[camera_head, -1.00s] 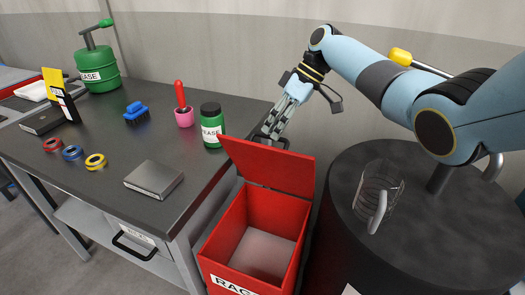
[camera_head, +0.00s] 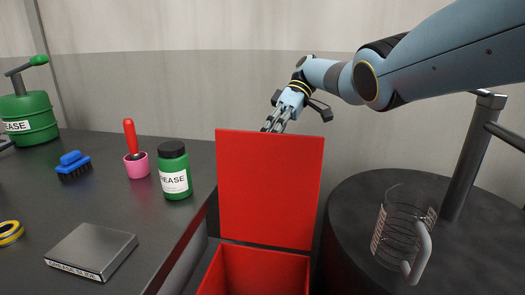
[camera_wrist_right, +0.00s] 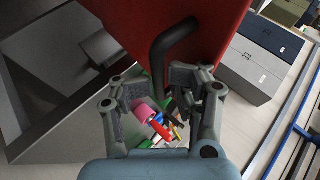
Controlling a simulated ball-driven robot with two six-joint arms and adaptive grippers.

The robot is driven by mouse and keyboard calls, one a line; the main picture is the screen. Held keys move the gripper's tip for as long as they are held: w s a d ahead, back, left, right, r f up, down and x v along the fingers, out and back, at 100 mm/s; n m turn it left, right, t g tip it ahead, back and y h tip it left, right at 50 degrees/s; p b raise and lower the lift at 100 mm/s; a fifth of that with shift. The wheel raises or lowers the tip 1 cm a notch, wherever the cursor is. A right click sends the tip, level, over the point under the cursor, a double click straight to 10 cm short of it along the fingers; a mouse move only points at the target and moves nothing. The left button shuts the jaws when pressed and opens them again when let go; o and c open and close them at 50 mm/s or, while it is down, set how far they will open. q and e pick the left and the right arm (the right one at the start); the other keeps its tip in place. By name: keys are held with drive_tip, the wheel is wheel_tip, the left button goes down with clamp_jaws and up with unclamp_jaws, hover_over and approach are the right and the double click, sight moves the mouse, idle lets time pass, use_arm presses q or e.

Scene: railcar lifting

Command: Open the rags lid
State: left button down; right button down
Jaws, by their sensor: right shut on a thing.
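The red rags bin (camera_head: 258,275) stands between the workbench and a dark drum, and its front is cut off at the bottom of the head view. Its red lid (camera_head: 268,190) is open and stands up at the back of the bin. My right gripper (camera_head: 272,126) is behind the lid's top edge, with its fingertips partly hidden. In the right wrist view, the lid (camera_wrist_right: 175,12) fills the top and its black handle (camera_wrist_right: 167,45) runs down between the fingers of my right gripper (camera_wrist_right: 165,98), which is shut on it. My left gripper is not in view.
The bench (camera_head: 130,213) at left holds a green grease jar (camera_head: 174,170), a pink cup (camera_head: 137,165), a blue brush (camera_head: 73,164) and a metal box (camera_head: 92,252). A clear mug (camera_head: 402,232) stands on the dark drum (camera_head: 350,215) at right.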

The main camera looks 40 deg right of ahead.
drive_tip(key=shift+d+f+b, duration=0.4)
drive_tip(key=shift+d+b, duration=0.05)
drive_tip(key=shift+d, duration=0.1)
drive_tip(key=shift+d+r, duration=0.1)
drive_tip(key=shift+d, duration=0.15)
drive_tip(key=c, duration=1.6)
unclamp_jaws()
drive_tip(key=shift+s+d, duration=0.1)
drive_tip(key=shift+o, duration=1.1)
drive_tip(key=shift+s+d, duration=0.15)
drive_tip(key=shift+s, duration=0.05)
drive_tip(key=shift+w+r, duration=0.1)
